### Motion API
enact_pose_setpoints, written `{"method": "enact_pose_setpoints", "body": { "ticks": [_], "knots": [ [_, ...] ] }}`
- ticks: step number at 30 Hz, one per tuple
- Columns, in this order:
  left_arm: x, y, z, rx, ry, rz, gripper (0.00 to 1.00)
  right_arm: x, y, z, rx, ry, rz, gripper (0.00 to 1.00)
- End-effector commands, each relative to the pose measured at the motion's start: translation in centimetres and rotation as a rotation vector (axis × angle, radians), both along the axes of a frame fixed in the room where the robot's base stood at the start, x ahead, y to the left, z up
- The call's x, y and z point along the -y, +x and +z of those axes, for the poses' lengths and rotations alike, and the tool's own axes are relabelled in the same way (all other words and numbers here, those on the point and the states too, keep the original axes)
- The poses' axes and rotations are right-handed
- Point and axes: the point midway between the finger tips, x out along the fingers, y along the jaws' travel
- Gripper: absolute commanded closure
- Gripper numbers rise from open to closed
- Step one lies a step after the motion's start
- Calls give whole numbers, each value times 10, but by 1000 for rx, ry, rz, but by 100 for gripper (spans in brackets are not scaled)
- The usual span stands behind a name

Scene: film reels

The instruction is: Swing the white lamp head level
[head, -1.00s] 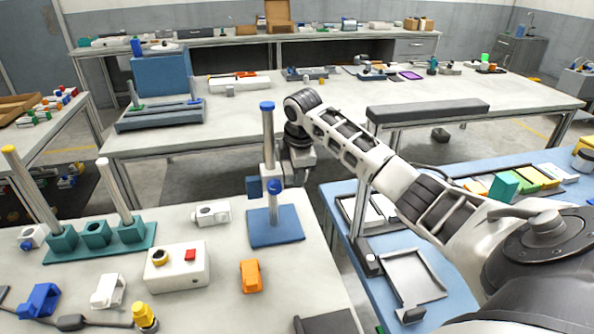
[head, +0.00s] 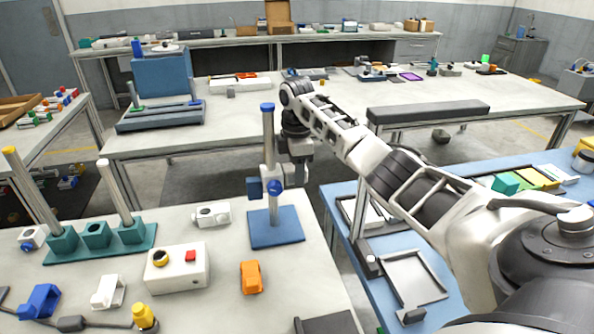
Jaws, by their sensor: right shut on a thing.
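A stand with a blue base (head: 276,228) is on the front bench, with an upright silver post (head: 269,142), a blue cap and a blue knob (head: 274,187). My right gripper (head: 299,180) is right beside the post, on its right side, pointing down. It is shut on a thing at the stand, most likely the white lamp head. The jaws and wrist hide most of that thing, so I cannot tell its tilt. My left gripper is not in view.
A white control box (head: 178,270), an orange block (head: 251,278) and a white block (head: 212,214) are on the front bench. A teal rack with posts (head: 97,235) is at left. A blue-topped bench (head: 340,205) is under my right arm.

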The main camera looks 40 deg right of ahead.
Motion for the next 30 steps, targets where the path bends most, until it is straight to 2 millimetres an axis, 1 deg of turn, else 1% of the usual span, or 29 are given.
{"method": "enact_pose_setpoints", "body": {
  "ticks": [1,2,3,4,13,17,20,26,27,30],
  "knots": [
    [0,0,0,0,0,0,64,0,0,0,-1,0,0,83],
    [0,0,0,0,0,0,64,0,0,0,0,-1,0,54],
    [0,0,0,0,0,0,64,0,0,0,0,-1,0,43],
    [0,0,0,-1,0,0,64,0,0,0,0,-1,0,38],
    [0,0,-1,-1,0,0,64,0,0,1,0,-1,0,38],
    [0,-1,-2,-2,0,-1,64,0,1,12,5,-2,0,38],
    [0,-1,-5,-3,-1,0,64,0,1,30,6,-2,0,38],
    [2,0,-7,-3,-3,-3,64,0,1,79,7,-2,0,38],
    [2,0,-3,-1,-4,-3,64,1,1,91,6,-2,-1,38],
    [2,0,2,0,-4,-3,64,1,0,117,4,-5,-1,38]
  ]
}}
